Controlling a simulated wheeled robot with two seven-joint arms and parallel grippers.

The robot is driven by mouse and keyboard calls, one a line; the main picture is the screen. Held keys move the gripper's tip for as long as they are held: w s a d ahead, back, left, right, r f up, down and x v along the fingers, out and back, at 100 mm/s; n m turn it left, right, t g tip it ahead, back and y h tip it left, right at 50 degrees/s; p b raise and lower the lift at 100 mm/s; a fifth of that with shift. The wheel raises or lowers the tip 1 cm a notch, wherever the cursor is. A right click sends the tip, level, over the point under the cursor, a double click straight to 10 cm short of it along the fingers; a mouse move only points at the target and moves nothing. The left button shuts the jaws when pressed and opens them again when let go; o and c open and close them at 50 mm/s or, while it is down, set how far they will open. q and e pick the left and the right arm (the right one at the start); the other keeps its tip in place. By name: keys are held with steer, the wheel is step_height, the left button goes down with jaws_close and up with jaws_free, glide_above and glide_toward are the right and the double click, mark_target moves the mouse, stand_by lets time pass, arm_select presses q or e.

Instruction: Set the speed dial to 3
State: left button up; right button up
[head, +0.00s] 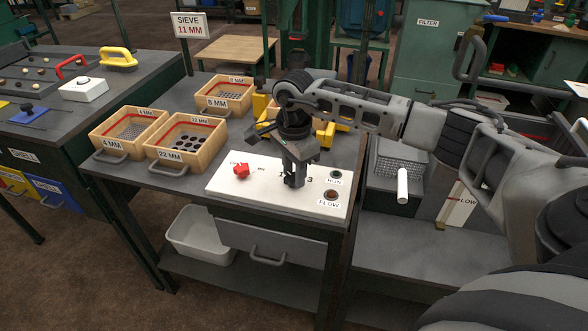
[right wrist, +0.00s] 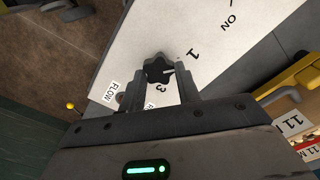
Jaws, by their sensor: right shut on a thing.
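The speed dial (right wrist: 157,70) is a dark lobed knob on the white control panel (head: 225,184). In the right wrist view it sits between the fingers of my right gripper (right wrist: 164,76), which is shut on it. A short white mark on the knob points right, toward the right finger. The printed "1" (right wrist: 192,54) lies up and right of the knob and the "3" (right wrist: 161,88) just below it. Any number behind the right finger is hidden. In the head view my right gripper (head: 294,181) points down onto the panel and hides the dial. My left gripper is not in view.
A red switch (head: 241,171) stands left of the gripper on the panel. The dark RUN button (head: 336,174) and reddish-brown FLOW button (head: 331,194) are at its right. Wooden sieve boxes, including the 22 MM one (head: 187,141), stand to the left. A white-handled crank (head: 402,186) is further right.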

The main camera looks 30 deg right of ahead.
steer(key=shift+m, duration=0.3)
steer(key=m, duration=0.4)
steer(key=shift+s+m, duration=0.1)
steer(key=shift+m, duration=0.2)
steer(key=m, duration=0.4)
steer(key=shift+r, duration=0.1)
steer(key=m, duration=0.5)
steer(key=shift+s+a+m, duration=0.1)
steer(key=shift+a+m, duration=0.1)
steer(key=shift+m, duration=0.2)
steer(key=m, duration=0.4)
steer(key=shift+m, duration=0.4)
steer(key=o, duration=1)
steer(key=shift+a, duration=0.1)
steer(key=shift+r, duration=0.1)
